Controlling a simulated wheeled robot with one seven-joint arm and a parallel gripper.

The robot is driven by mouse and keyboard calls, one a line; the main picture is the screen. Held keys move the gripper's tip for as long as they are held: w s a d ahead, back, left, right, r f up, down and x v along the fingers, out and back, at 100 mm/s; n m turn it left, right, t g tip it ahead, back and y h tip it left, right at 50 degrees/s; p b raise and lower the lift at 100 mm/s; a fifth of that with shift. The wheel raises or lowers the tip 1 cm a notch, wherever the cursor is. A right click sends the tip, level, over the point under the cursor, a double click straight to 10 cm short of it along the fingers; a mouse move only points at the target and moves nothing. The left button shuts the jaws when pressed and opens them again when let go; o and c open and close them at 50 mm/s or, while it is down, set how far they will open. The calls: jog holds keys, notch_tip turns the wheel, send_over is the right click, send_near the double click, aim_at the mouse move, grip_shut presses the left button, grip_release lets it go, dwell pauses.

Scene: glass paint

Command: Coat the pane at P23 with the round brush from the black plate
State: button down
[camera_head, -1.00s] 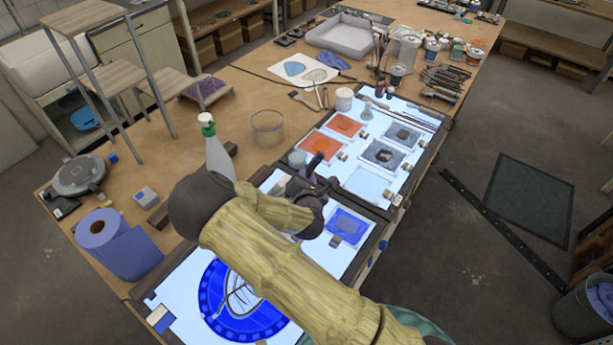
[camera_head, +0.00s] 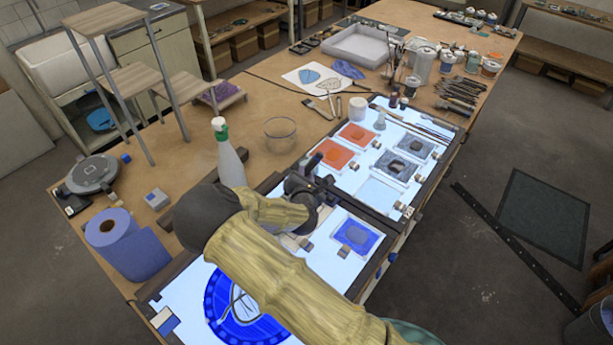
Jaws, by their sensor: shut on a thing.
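My gripper (camera_head: 308,196) is over the middle of the lit glass table, just left of the blue pane (camera_head: 357,235). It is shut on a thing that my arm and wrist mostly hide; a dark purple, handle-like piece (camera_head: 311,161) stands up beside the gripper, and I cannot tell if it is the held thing. The brush head is not visible. Orange panes (camera_head: 335,153), grey panes (camera_head: 396,165) and a pale clear pane (camera_head: 378,192) lie beyond the gripper. I cannot read which spot is P23, and I cannot pick out the black plate.
A spray bottle (camera_head: 228,160) stands close left of my gripper, with a glass bowl (camera_head: 281,133) behind it. A round blue glass piece (camera_head: 232,320) lies in front, partly under my arm. Jars and tools crowd the far right.

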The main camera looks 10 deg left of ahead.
jog(key=shift+f, duration=0.1)
dwell(0.3)
jog(key=shift+f+b, duration=0.3)
jog(key=shift+b, duration=0.15)
jog(key=shift+f, duration=0.2)
dwell(0.4)
jog(key=shift+s+a+b, duration=0.2)
jog(key=shift+s+a, duration=0.25)
jog(key=shift+s, duration=0.2)
jog(key=shift+s+a+b, duration=0.15)
jog(key=shift+s+a, duration=0.25)
jog(key=shift+s, duration=0.2)
jog(key=shift+s+a+f, duration=0.1)
jog(key=shift+s+a, duration=0.85)
jog(key=shift+s, duration=0.25)
jog(key=shift+s+a, duration=0.45)
jog(key=shift+s, duration=0.2)
jog(key=shift+s+a, duration=0.4)
jog(key=shift+s, duration=0.2)
